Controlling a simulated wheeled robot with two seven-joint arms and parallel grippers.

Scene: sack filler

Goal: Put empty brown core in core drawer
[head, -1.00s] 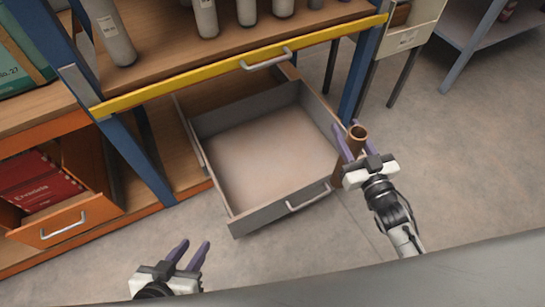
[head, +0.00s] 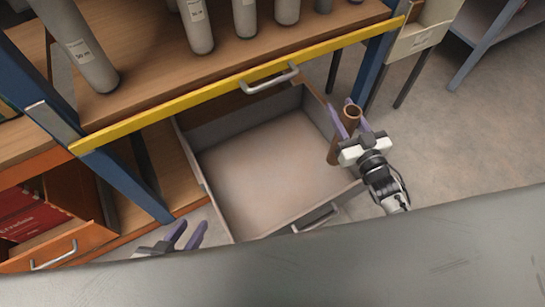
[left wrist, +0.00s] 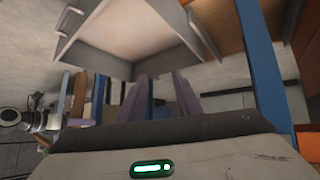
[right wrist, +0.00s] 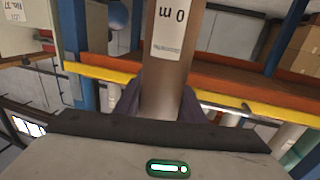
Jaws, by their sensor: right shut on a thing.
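My right gripper (head: 349,119) is shut on a brown cardboard core (head: 336,151), a tube held nearly upright with its open end up. In the right wrist view the core (right wrist: 172,75) carries a white label reading "0 m". The core appears at the right edge of an open grey drawer (head: 270,165); I cannot tell whether its lower end is over the drawer or just outside. The drawer is pulled out below the bench and empty. My left gripper (head: 190,231) is open and empty, left of the drawer front; the drawer also shows in the left wrist view (left wrist: 108,38).
The bench with a yellow front rail (head: 215,87) overhangs the drawer's back, with several grey rolls (head: 245,18) on top. A blue post (head: 110,165) stands left of the drawer. An orange drawer (head: 75,240) with red packs is at lower left.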

